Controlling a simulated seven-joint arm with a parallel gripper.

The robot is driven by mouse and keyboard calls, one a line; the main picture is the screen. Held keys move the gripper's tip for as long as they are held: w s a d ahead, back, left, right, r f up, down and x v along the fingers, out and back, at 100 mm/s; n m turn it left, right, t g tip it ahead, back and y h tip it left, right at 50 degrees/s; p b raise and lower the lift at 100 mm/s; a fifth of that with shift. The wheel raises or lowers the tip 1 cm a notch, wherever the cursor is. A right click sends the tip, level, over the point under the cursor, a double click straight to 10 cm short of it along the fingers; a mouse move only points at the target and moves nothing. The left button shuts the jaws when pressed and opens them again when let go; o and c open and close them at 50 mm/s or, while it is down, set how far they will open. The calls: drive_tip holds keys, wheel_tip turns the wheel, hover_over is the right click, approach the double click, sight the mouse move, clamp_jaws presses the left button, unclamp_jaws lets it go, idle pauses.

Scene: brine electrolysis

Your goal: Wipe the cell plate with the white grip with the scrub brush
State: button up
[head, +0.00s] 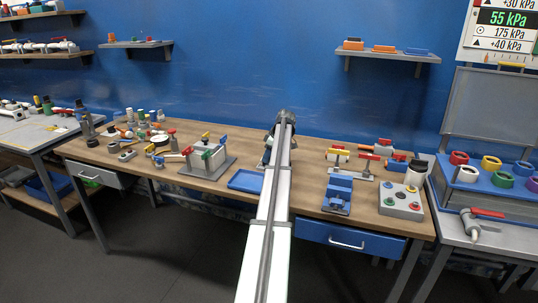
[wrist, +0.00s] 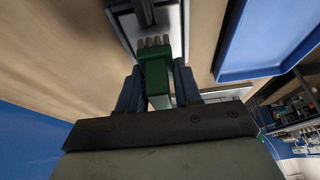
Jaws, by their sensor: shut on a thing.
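The scrub brush (wrist: 155,72) has a green body and a short row of pale grey bristles. My gripper (wrist: 157,80) is shut on its green body, with a dark finger on each side. The bristles point at a grey plate with a pale rim (wrist: 172,18) at the top of the wrist view, and lie over its near edge. I cannot tell whether they touch it. A dark upright part crosses the plate; no white grip can be made out. In the head view my arm hides the brush and most of that spot.
A blue tray (head: 246,181) lies left of my arm and shows at right in the wrist view (wrist: 262,45). A grey box with coloured valve handles (head: 208,158) stands farther left. A blue fixture (head: 338,193) and a grey button box (head: 401,200) stand to the right.

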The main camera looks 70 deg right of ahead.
drive_tip(key=shift+a+f, duration=0.15)
drive_tip(key=shift+a, duration=1.45)
drive_tip(key=shift+f, duration=0.15)
drive_tip(key=shift+d, duration=3.25)
drive_tip(key=shift+r, duration=0.25)
drive_tip(key=shift+r, duration=2.95)
drive_tip(key=shift+r, duration=0.1)
